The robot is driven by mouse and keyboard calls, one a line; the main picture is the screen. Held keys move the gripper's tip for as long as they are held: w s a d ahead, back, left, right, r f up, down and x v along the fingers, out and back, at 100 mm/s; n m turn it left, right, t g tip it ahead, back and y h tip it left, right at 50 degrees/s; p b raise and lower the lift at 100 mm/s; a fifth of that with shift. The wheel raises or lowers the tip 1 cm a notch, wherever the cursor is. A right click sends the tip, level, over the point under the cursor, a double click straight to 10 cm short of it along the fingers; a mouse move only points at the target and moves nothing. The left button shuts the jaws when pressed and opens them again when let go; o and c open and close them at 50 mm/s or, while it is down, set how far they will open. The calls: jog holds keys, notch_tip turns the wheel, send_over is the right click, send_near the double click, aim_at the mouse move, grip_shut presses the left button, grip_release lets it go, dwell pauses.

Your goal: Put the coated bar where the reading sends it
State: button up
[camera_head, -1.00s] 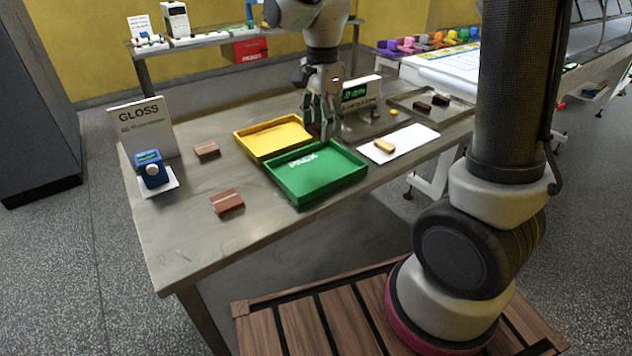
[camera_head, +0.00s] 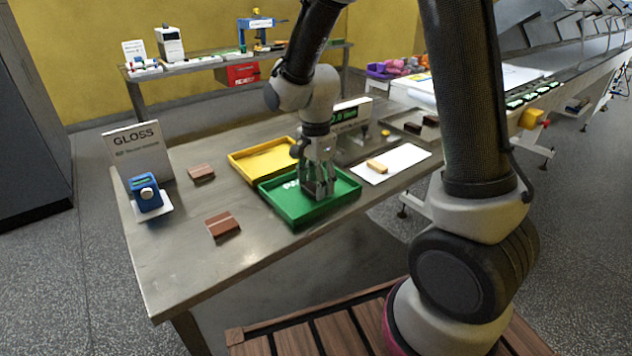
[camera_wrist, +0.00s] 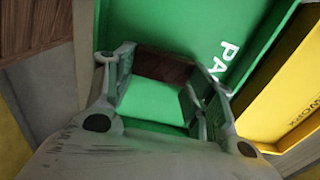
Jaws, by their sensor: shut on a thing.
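My gripper (camera_head: 318,192) points down over the green tray (camera_head: 292,224), which carries partly hidden white lettering. In the wrist view, its fingers (camera_wrist: 165,85) are closed about a dark brown coated bar (camera_wrist: 163,66), with the green tray floor showing beyond. How far the bar is above that floor I cannot tell. The yellow tray (camera_head: 236,166) lies directly behind the green one. A measuring device with a green-lit display (camera_head: 343,115) stands behind the gripper; its reading is too small to read surely.
Two brown bars (camera_head: 201,173) (camera_head: 223,224) lie on the table's left side. A blue gloss meter (camera_head: 146,192) stands before a GLOSS sign (camera_head: 137,150). A light bar (camera_head: 377,166) lies on a white sheet (camera_head: 405,160) at the right. The front left tabletop is clear.

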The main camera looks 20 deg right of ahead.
jog(key=shift+f, duration=0.1)
jog(key=o, duration=0.8)
notch_tip(320, 180, up, 12)
jog(key=s+d+r+n+t, duration=0.1)
jog(key=s+d+r+n, duration=0.1)
jog(key=s+d+n, duration=0.2)
jog(key=s+d+r+n+t, duration=0.2)
jog(key=s+d+n, duration=0.3)
jog(key=s, duration=0.4)
jog(key=s+d+r+n+t, duration=0.1)
jog(key=s+d+r+n, duration=0.3)
jog(key=s+d+n, duration=0.1)
jog(key=shift+s+r, duration=0.25)
jog(key=shift+s, duration=0.6)
